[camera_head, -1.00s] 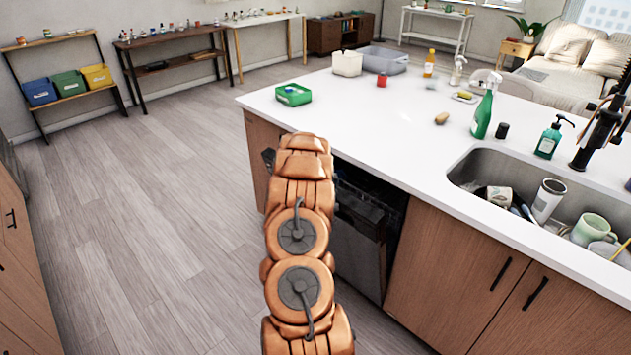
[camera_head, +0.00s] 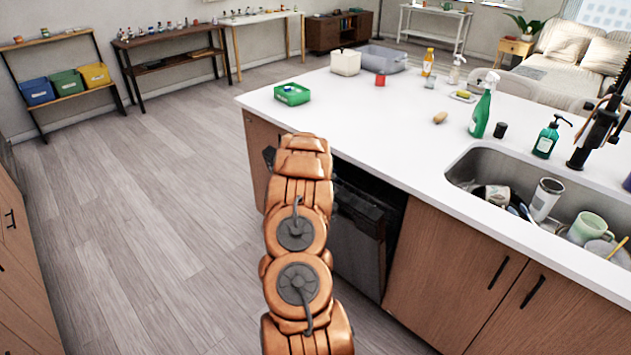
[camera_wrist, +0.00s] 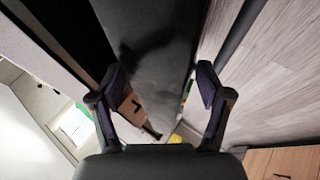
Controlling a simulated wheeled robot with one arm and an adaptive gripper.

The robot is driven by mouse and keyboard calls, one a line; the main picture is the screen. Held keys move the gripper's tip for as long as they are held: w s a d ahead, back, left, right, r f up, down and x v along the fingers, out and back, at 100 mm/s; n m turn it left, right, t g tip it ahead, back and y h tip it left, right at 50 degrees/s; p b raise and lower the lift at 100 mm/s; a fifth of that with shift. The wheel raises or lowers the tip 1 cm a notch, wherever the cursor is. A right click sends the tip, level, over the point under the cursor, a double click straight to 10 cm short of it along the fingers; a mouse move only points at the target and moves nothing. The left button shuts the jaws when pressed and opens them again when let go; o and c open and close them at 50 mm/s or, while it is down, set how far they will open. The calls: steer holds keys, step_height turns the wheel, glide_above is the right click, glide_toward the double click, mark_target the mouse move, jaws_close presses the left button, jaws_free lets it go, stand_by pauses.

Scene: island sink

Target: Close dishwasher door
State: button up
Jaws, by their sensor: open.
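The dishwasher door (camera_head: 358,245) is a dark grey panel in the island front, left of the wooden sink cabinets. It stands slightly ajar, tilted outward at the top, with a dark gap behind its upper edge. My arm covers its left part in the head view. In the wrist view my gripper (camera_wrist: 159,80) is open, its two dark fingers spread apart. A dark panel (camera_wrist: 155,45), which looks like the door, fills the space beyond and between the fingers. Whether a finger touches it I cannot tell.
The white countertop (camera_head: 370,130) overhangs the dishwasher. A sink (camera_head: 470,170) with dishes lies at the right, and bottles stand on the counter. Wooden cabinets (camera_head: 20,260) line the left edge. The wood floor (camera_head: 150,210) between is clear.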

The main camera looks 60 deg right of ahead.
steer(key=shift+a+r, duration=0.1)
steer(key=v, duration=1.1)
steer(key=shift+a+r, duration=0.2)
steer(key=shift+r, duration=0.05)
steer(key=shift+s, duration=0.1)
steer(key=shift+c, duration=0.2)
